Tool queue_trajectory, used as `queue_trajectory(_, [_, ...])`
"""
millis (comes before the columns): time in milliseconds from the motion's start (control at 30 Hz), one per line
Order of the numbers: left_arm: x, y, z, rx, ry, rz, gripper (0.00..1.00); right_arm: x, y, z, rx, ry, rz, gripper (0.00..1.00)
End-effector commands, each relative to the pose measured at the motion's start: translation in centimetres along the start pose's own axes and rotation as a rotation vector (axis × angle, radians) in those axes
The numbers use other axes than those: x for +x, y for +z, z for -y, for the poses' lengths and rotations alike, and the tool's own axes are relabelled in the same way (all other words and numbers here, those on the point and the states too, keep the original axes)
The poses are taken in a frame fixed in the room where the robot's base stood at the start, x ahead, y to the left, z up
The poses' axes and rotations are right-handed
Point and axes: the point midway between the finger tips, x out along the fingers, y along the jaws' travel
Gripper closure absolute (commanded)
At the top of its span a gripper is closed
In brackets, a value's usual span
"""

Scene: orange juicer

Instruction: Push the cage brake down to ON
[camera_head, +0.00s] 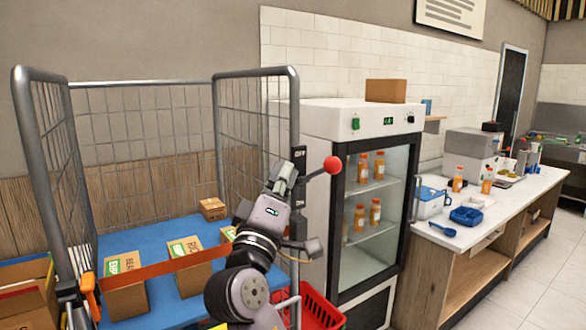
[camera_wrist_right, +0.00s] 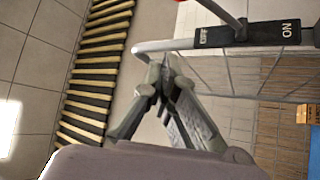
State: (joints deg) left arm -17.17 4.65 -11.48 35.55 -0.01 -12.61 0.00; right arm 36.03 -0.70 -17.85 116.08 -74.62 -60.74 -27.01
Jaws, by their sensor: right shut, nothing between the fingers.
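The cage brake is a lever with a red ball knob (camera_head: 332,165) on a black plate at the cage's right front post. In the head view the lever sticks out to the right and slightly up, between the OFF and ON marks. In the right wrist view the black plate (camera_wrist_right: 264,34) shows OFF and ON, and the lever rod (camera_wrist_right: 222,14) runs out of the top edge. My right gripper (camera_head: 289,170) is shut and empty, beside the plate and left of the knob in the head view. Its fingertips (camera_wrist_right: 162,66) meet near the post in the wrist view. Contact cannot be told.
The wire cage (camera_head: 150,87) holds a blue platform (camera_head: 130,237) with cartons behind an orange strap (camera_head: 155,268). A red basket (camera_head: 322,308) sits on the floor by the post. A glass-door fridge (camera_head: 372,205) stands close to the right, then a counter (camera_head: 470,240).

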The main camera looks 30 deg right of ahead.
Motion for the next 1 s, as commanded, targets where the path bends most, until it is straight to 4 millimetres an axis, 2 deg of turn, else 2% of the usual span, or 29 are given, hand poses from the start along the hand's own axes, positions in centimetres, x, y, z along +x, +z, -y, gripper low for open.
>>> queue_trajectory(33, [-1.1, -0.1, 0.0, 0.0, 0.0, 0.0, 0.62, 1.3, -0.2, -0.5, -0.004, 0.003, 0.001, 1.0])
queue_trajectory(367, [-5.1, -0.5, 0.1, -0.001, 0.0, 0.0, 0.62, 8.5, -0.2, -0.6, -0.004, 0.001, 0.002, 1.0])
queue_trajectory(500, [-6.0, -0.6, 0.1, -0.002, 0.0, 0.0, 0.62, 7.8, 1.8, -0.2, -0.005, -0.002, 0.0, 1.0])
queue_trajectory(700, [-6.8, -0.7, 0.1, -0.002, 0.0, 0.0, 0.62, 7.1, 3.5, -0.1, -0.003, -0.002, 0.001, 1.0])
queue_trajectory(1000, [-6.8, -0.6, 0.0, -0.001, 0.001, 0.0, 0.62, 6.8, 3.9, 0.0, -0.001, -0.001, 0.001, 1.0])
